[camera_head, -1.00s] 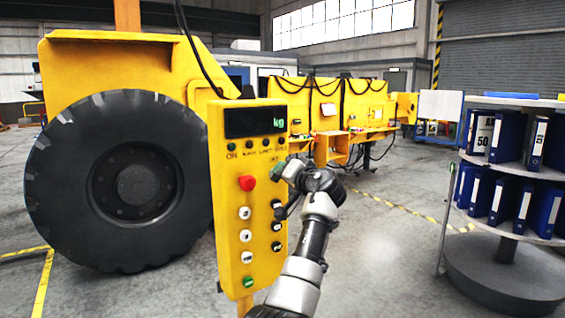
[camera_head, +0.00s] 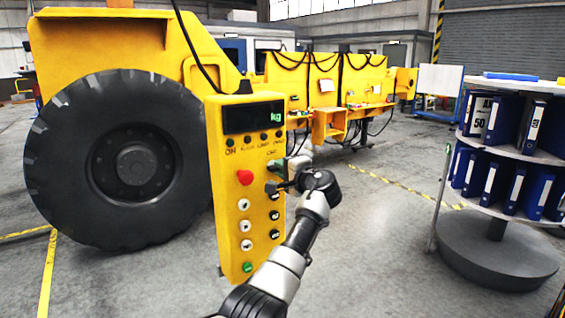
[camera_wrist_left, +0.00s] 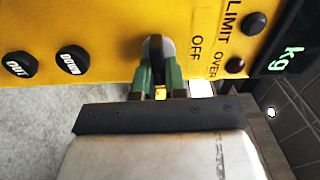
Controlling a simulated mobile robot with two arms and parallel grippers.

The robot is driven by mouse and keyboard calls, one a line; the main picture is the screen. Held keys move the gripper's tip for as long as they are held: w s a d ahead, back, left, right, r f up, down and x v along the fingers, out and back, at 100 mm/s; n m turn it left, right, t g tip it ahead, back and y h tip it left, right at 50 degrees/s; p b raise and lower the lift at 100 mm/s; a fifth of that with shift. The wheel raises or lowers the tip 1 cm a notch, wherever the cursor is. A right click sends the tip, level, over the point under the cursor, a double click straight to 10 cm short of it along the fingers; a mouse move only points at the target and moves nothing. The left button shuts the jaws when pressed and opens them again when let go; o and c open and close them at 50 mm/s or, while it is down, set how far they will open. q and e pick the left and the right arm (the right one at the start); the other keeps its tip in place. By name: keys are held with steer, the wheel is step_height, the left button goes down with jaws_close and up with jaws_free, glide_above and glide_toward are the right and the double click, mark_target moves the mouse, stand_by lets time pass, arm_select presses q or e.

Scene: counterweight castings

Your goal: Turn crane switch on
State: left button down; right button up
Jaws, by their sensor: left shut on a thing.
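The yellow crane control box (camera_head: 236,215) hangs upright in the middle of the head view, with a dark "kg" display at its top. The crane switch (camera_wrist_left: 154,46), a dark and grey knob, sits by the word "OFF" in the left wrist view. My left gripper (camera_head: 272,165) is at the box's right side, below the row of small dark lamps. In the left wrist view its green fingers (camera_wrist_left: 157,70) are shut on the switch, one on each side. In the head view the gripper hides the switch. My right gripper is not in view.
A big black tyre (camera_head: 133,165) stands behind the box at left. A round shelf (camera_head: 505,150) with blue binders stands at right. Grey floor between is clear.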

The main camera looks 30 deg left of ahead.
arm_select(q)
steer(key=shift+f+m, duration=0.15)
steer(key=shift+m, duration=0.25)
steer(key=c, duration=1.2)
jaws_free()
steer(key=b+v, duration=0.3)
steer(key=v, duration=0.7)
steer(key=shift+s+d, duration=0.1)
steer(key=shift+d, duration=0.3)
